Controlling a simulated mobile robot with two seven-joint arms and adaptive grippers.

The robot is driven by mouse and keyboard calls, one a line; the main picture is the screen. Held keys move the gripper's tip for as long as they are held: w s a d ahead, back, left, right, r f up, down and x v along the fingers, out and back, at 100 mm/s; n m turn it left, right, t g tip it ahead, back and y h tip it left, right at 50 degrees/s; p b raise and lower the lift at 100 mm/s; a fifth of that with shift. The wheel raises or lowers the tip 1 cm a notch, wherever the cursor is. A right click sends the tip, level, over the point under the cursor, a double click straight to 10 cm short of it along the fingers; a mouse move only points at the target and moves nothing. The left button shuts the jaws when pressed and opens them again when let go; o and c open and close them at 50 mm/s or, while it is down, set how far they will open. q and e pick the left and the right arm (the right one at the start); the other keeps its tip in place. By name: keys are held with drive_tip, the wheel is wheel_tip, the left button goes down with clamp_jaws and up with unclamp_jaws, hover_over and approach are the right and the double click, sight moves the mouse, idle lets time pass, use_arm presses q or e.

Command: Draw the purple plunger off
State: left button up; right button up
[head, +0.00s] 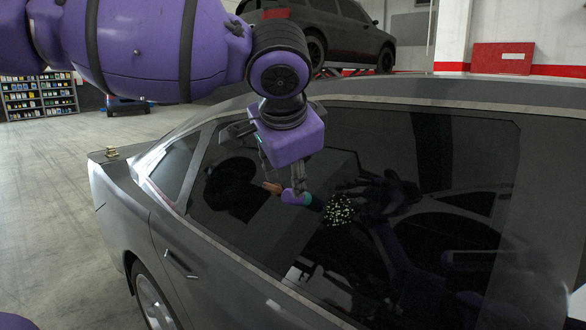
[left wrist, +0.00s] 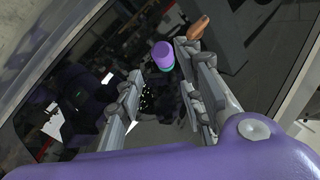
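The purple plunger (head: 288,198) with a teal band lies at the dark glass of the grey car, just below my left gripper in the head view. In the left wrist view the plunger (left wrist: 162,54) shows beyond the fingertips, nearer the right-hand finger. My left gripper (head: 297,183) points down, its fingers spread and empty; they also show apart in the left wrist view (left wrist: 157,64). A speckled black-and-white patch (head: 338,209) is right of the teal band. I cannot tell whether a finger touches the plunger.
The car's grey roof edge (head: 450,92) and body (head: 215,262) surround the glass. A small brass-coloured object (head: 111,152) stands on the car's far left end. The floor at left (head: 45,200) is clear.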

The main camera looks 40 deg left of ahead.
sight(292, 198)
use_arm(q)
drive_tip(key=x, duration=0.3)
drive_tip(key=shift+s+d+f, duration=0.1)
drive_tip(key=shift+s+f, duration=0.1)
drive_tip(key=shift+f, duration=0.15)
drive_tip(key=x, duration=0.2)
drive_tip(key=shift+w+f+b, duration=0.15)
drive_tip(key=shift+w+b, duration=0.1)
drive_tip(key=shift+b, duration=0.1)
drive_tip(key=shift+w+a+f, duration=0.3)
drive_tip(key=shift+a+f, duration=0.05)
use_arm(e)
drive_tip(key=shift+s+d+f, duration=0.25)
drive_tip(key=shift+s+f, duration=0.2)
drive_tip(key=shift+f, duration=0.05)
use_arm(q)
drive_tip(key=c, duration=0.7)
clamp_jaws()
drive_tip(key=shift+o, duration=0.5)
unclamp_jaws()
drive_tip(key=shift+f, duration=0.1)
drive_tip(key=shift+s+f, duration=0.1)
clamp_jaws()
use_arm(e)
drive_tip(key=shift+s+f, duration=0.1)
drive_tip(key=shift+s, duration=0.5)
